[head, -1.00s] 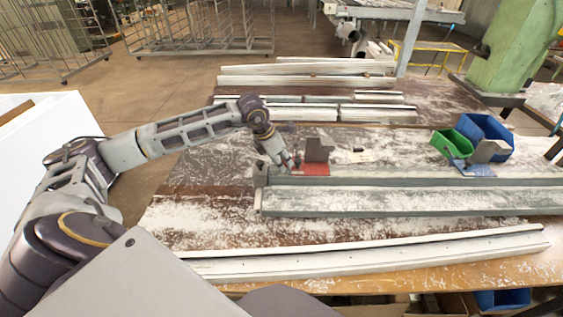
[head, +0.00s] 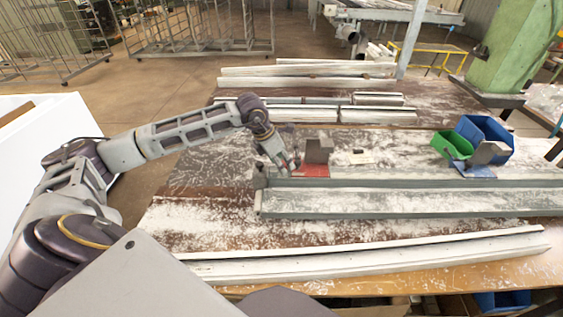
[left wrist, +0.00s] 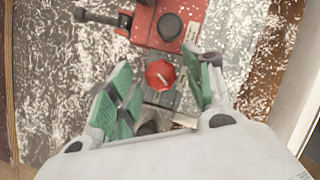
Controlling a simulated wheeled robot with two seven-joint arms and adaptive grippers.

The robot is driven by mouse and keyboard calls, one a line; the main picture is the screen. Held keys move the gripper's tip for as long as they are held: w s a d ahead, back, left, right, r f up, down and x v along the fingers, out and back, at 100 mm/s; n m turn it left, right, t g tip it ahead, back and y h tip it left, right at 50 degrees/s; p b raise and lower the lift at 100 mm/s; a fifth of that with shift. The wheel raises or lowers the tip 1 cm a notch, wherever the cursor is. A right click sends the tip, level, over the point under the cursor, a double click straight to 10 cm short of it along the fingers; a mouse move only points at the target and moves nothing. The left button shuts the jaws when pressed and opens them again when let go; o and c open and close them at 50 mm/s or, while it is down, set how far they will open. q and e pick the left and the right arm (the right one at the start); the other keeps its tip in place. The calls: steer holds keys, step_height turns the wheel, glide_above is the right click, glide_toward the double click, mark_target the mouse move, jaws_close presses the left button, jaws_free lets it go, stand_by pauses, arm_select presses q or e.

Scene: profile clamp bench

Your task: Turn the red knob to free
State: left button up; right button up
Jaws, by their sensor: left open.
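The red knob (left wrist: 160,75) shows in the left wrist view as a small red disc with a pale pointer mark on its top. It sits on a grey block close to a red plate (left wrist: 168,22) that carries a black round part (left wrist: 170,27). My left gripper (left wrist: 160,88) is open, its green-padded fingers on either side of the knob, with gaps to it. In the head view my left gripper (head: 289,166) is at the left end of the grey clamp beside the red plate (head: 312,171). The knob is not discernible there. My right gripper is not in view.
An upright grey bracket (head: 318,150) stands behind the red plate. A long grey profile (head: 400,203) lies in front. Green (head: 452,144) and blue (head: 485,138) bins stand at the right. White profiles (head: 370,257) lie along the near edge. The bench is dusted white.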

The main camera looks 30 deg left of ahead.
arm_select(q)
steer(key=v, duration=1.1)
steer(key=shift+s+r, duration=0.15)
steer(key=shift+r, duration=0.1)
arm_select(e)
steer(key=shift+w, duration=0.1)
arm_select(q)
steer(key=shift+w+a+r+m+g+h+b, duration=0.35)
steer(key=shift+w+a+m+g+b, duration=0.2)
steer(key=shift+m, duration=1)
steer(key=shift+w+a+r+m+g+h+b, duration=0.25)
steer(key=shift+w+a+m+h+b, duration=0.3)
steer(key=shift+m, duration=0.95)
steer(key=shift+w+a+r+m+g+h+b, duration=0.25)
steer(key=shift+a+m+g+b, duration=0.35)
steer(key=shift+m, duration=0.95)
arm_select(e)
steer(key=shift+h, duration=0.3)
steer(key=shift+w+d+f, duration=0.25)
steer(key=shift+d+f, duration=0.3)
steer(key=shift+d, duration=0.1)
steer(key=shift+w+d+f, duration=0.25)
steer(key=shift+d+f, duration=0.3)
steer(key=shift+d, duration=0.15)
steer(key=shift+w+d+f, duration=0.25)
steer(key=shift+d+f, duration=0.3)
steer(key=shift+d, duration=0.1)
arm_select(q)
steer(key=shift+d, duration=0.15)
